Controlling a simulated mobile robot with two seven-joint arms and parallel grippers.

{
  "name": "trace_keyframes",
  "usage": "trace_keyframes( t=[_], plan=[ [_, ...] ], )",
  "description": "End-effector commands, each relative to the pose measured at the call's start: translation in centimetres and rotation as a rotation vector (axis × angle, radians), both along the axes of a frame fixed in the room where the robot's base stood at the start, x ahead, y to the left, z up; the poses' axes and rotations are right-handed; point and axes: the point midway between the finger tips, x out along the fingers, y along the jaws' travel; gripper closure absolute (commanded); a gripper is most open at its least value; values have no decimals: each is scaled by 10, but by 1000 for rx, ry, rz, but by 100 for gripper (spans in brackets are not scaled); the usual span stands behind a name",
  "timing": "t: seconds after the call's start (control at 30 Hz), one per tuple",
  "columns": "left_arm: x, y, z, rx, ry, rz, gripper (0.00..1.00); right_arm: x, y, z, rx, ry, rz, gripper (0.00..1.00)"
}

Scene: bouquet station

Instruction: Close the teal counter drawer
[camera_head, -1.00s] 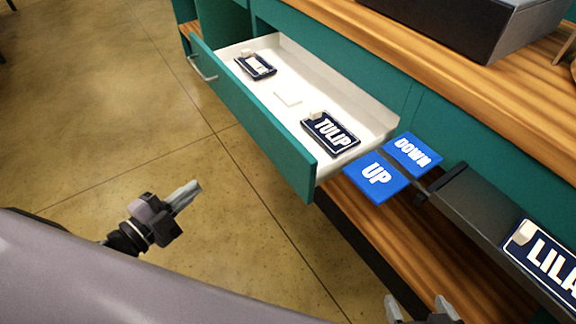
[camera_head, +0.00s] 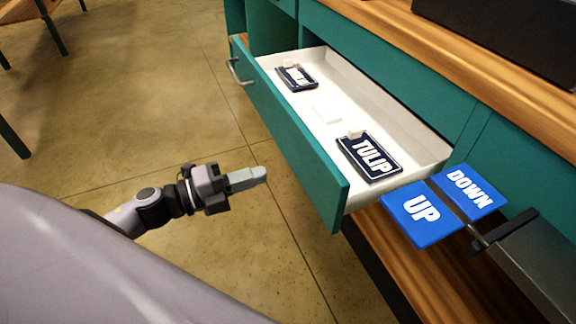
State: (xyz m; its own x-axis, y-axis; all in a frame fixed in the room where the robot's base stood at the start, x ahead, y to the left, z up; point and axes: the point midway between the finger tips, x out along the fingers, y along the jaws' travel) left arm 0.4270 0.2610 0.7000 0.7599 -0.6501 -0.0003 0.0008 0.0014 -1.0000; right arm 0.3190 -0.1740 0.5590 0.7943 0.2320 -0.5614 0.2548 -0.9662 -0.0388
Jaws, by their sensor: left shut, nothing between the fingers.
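The teal counter drawer (camera_head: 290,140) stands pulled out from the counter, with its white inside showing and a metal handle (camera_head: 238,72) at the far end of its front. Inside lie a dark TULIP plate (camera_head: 369,157), a second dark plate (camera_head: 297,77) whose lettering I cannot read, and a small pale block (camera_head: 326,113). My left gripper (camera_head: 262,174) is shut and empty, in front of the drawer's front panel and apart from it. It points right, toward the panel. My right gripper is out of view.
Blue UP (camera_head: 421,213) and DOWN (camera_head: 470,191) plates stick out beside the drawer's near end, by a dark grey box-like part (camera_head: 535,255). The wooden countertop (camera_head: 395,22) runs above. Open floor (camera_head: 130,90) lies left of the drawer.

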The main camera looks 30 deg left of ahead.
Motion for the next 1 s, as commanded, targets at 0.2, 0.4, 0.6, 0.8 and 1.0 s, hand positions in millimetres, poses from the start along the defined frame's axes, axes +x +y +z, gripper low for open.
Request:
trace_keyframes(
  t=[0.2, 0.4, 0.6, 0.8, 1.0],
  plan=[
    [24, -20, 1, -2, -2, 0, 100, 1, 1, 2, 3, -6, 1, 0],
    [42, -36, 1, -2, -2, 1, 100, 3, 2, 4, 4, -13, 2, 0],
    [54, -46, 1, -2, -1, 1, 100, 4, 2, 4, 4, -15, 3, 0],
    [58, -49, 0, -1, 0, 2, 100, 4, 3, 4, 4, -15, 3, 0],
    [58, -49, 0, -2, 1, 2, 100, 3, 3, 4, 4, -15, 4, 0]
  ],
)
